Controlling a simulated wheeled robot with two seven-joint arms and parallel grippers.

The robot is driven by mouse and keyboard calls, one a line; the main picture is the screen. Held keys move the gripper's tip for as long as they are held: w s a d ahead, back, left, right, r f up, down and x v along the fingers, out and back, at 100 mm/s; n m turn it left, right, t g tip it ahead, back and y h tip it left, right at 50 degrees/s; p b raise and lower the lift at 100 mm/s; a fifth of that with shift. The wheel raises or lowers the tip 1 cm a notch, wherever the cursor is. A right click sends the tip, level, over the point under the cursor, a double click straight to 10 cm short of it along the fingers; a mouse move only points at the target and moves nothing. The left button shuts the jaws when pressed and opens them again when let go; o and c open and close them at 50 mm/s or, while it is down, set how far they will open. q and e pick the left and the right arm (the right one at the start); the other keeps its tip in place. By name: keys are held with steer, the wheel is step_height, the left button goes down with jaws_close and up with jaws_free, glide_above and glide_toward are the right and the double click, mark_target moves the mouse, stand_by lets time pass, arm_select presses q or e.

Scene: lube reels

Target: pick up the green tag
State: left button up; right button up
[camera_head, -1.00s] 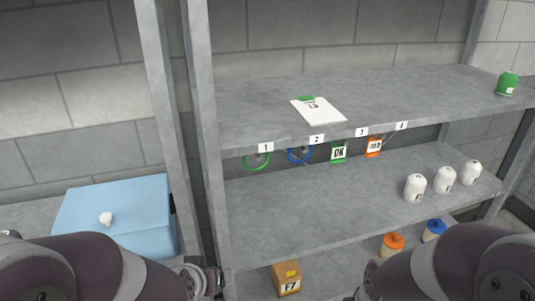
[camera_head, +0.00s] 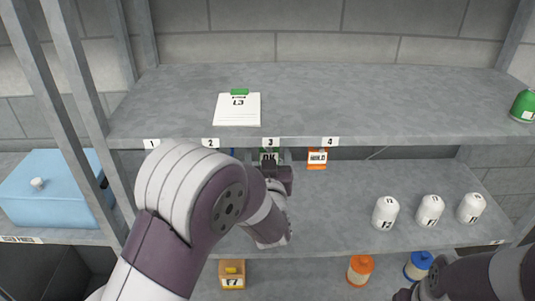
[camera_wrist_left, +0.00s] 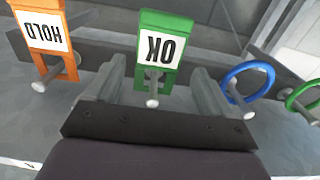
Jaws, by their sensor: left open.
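The green tag (camera_head: 269,154), a green-framed card reading OK, hangs under the upper shelf below label 3. In the left wrist view the green tag (camera_wrist_left: 163,48) hangs on a peg with a round pale end. My left forearm hides part of the lower shelf and the hooks to the left. My right arm shows at lower right, its gripper out of view.
An orange HOLD tag (camera_head: 317,159) hangs close to the right of the green one. A blue ring (camera_wrist_left: 247,82) and a green ring (camera_wrist_left: 303,95) hang on the other side. White bottles (camera_head: 430,210) stand on the lower shelf. A card (camera_head: 237,110) lies above.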

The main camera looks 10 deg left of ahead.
arm_select(q)
steer(key=shift+w+a+f, duration=0.1)
steer(key=shift+w, duration=0.75)
steer(key=shift+d, duration=0.25)
steer(key=shift+s, duration=0.15)
steer(key=shift+c, duration=0.9)
steer(key=shift+s+a, duration=0.1)
steer(key=shift+a, duration=0.05)
steer(key=c, duration=1)
steer(key=shift+c, duration=1.1)
